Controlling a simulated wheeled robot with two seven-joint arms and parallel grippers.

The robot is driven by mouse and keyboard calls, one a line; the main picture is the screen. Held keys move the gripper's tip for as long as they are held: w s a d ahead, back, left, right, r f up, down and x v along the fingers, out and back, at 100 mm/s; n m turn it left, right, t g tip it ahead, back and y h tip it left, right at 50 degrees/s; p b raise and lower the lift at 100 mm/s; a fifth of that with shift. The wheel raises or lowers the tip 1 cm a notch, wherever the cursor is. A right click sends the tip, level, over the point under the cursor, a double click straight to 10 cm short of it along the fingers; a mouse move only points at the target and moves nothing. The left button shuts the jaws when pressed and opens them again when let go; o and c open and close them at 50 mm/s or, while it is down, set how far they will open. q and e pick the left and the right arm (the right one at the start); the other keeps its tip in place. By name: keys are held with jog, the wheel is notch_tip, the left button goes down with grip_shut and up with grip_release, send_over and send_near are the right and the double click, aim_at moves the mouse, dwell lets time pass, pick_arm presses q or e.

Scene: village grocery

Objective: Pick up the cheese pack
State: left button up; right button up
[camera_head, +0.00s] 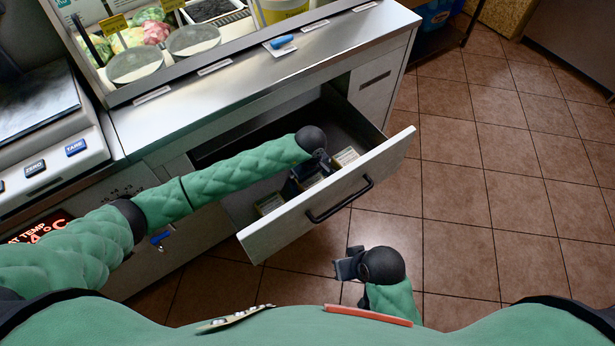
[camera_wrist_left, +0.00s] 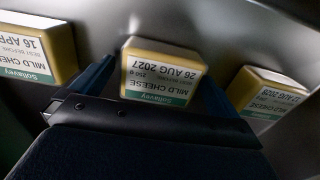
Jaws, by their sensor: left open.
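Three yellow-edged mild cheese packs with white and green labels stand in the open drawer (camera_head: 285,218). In the left wrist view, the middle pack (camera_wrist_left: 160,75) reads 26 AUG 2027, the left pack (camera_wrist_left: 40,52) starts with 16 APR, and the right pack (camera_wrist_left: 265,98) has a small, hard-to-read date. My left gripper (camera_head: 309,175) reaches down into the drawer, open, with its two dark blue fingers on either side of the middle pack. I cannot tell whether they touch it. My right gripper (camera_head: 345,264) hangs in front of the drawer; its jaw gap is unclear.
The drawer's front panel and black handle (camera_head: 340,200) stick out from the steel counter (camera_head: 260,70). A scale (camera_head: 45,140) is at the left. A blue item (camera_head: 283,42) lies on the counter. The tiled floor (camera_head: 500,190) at the right is clear.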

pick_arm(q)
jog(key=c, duration=1.1)
